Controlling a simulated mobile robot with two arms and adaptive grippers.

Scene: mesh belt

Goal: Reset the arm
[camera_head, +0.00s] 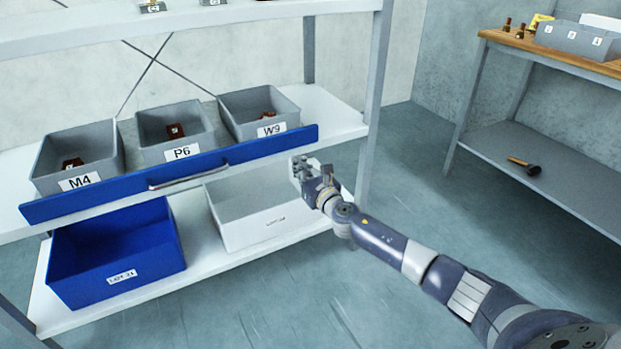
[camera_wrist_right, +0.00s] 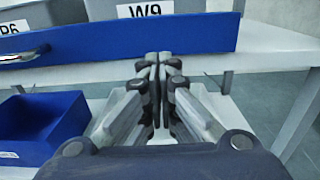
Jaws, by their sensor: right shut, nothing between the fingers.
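My right arm reaches in from the lower right in the head view. Its gripper (camera_head: 302,168) is in front of the right end of the shelf unit, just below the blue drawer front (camera_head: 180,172). In the right wrist view the fingers of this gripper (camera_wrist_right: 153,62) are together and hold nothing. The blue drawer front (camera_wrist_right: 120,42) lies just beyond the fingertips there. My left gripper is in neither view.
Grey bins M4 (camera_head: 78,160), P6 (camera_head: 176,132) and W9 (camera_head: 259,111) stand behind the drawer front. A blue bin (camera_head: 118,250) and a white bin (camera_head: 265,205) sit below. A workbench (camera_head: 560,57) stands right; open floor (camera_head: 410,200) lies between.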

